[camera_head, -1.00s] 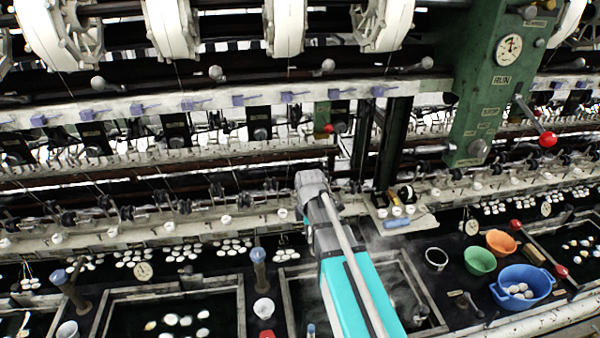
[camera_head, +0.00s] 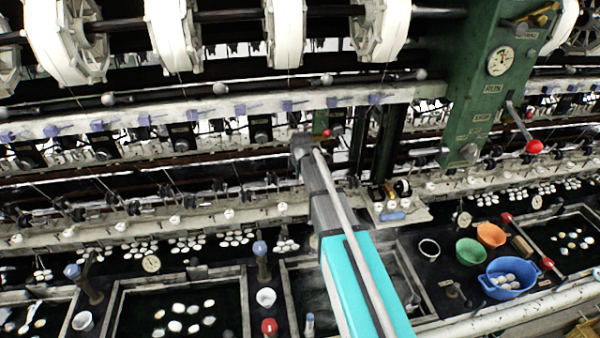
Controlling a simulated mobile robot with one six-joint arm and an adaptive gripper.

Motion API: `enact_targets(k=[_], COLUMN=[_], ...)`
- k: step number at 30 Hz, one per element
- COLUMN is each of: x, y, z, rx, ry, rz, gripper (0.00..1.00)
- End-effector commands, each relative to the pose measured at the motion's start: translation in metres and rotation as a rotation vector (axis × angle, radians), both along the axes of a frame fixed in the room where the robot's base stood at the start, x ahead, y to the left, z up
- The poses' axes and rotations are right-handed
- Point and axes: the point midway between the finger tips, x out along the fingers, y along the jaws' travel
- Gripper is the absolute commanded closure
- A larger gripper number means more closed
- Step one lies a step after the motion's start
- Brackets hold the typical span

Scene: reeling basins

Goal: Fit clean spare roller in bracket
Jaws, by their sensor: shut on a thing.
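My arm reaches up the middle of the head view, and its dark end stands in front of the machine's middle rails. My gripper's fingers and anything in them are hidden behind this end. Several small white rollers (camera_head: 391,204) stand on a small pale tray (camera_head: 420,214) right of my arm, with a blue-handled tool (camera_head: 391,216) in front of them. A row of small brackets with white rollers (camera_head: 230,213) runs along the pale rail (camera_head: 205,227). I cannot tell which bracket is empty or which roller is the clean spare.
Water basins (camera_head: 247,300) line the front. A blue bowl (camera_head: 510,283), green bowl (camera_head: 470,252) and orange bowl (camera_head: 491,235) stand at right. A green post (camera_head: 490,110) with a red-knobbed lever (camera_head: 533,146) rises behind. Large white reels (camera_head: 172,35) hang overhead.

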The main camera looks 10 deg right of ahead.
Motion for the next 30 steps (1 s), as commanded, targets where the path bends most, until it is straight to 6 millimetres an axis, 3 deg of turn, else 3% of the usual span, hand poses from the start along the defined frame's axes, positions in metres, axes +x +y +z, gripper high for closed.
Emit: enact_targets(k=[11,30], x=[0.000,0.000], y=[0.001,0.002], z=[-0.005,-0.039], rx=[0.000,0.000], ry=[0.001,0.001], rz=[0.001,0.002], gripper=[0.72,0.72])
